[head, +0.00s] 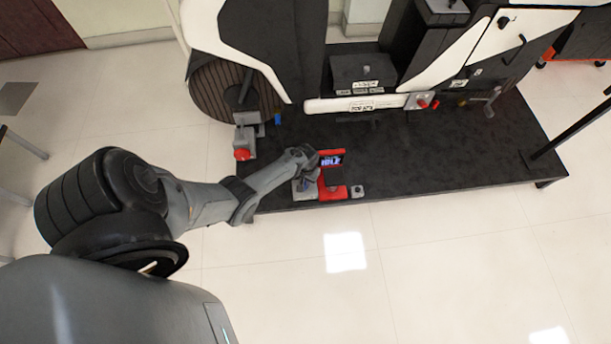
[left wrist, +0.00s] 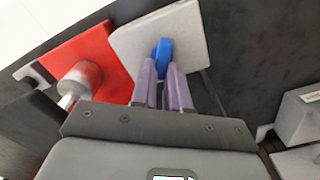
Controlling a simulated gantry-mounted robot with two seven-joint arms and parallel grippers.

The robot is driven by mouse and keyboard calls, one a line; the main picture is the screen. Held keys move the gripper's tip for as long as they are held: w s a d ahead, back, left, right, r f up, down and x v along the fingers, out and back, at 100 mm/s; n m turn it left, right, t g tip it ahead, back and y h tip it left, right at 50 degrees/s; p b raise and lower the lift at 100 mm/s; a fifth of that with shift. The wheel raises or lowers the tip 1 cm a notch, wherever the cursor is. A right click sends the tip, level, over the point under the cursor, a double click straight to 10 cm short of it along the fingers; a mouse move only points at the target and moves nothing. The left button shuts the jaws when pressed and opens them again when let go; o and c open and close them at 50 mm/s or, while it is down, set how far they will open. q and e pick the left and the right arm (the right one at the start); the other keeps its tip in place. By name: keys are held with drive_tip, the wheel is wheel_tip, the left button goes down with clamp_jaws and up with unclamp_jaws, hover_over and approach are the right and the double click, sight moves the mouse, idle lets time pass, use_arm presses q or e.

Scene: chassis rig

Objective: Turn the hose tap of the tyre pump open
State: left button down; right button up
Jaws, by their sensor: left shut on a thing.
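The tyre pump (head: 333,192) is a red unit with a small lit screen, standing near the front edge of the black platform. Its red body (left wrist: 88,60) also shows in the left wrist view, next to a light grey block (left wrist: 135,45). A blue tap handle (left wrist: 165,46) sits on that grey block. My left gripper (left wrist: 163,72) is shut on the blue handle, with its purple-grey fingers on either side. In the head view my left wrist hides most of the handle. My right gripper is in neither view.
The black platform (head: 430,150) carries a large black and white machine with a ribbed roller (head: 222,92). A grey fixture with a red knob (head: 242,153) stands at its left end.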

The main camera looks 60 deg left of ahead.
use_arm(q)
drive_tip(key=m, duration=0.2)
drive_tip(key=m+p, duration=0.1)
drive_tip(key=m, duration=0.2)
drive_tip(key=shift+w+d+m, duration=0.1)
drive_tip(key=shift+d+m, duration=0.1)
drive_tip(key=shift+m, duration=0.1)
drive_tip(key=m, duration=0.5)
drive_tip(key=shift+d+m, duration=0.4)
drive_tip(key=shift+f, duration=0.1)
drive_tip(key=c, duration=1.1)
unclamp_jaws()
wheel_tip(320, 180, up, 11)
drive_tip(key=p, duration=0.9)
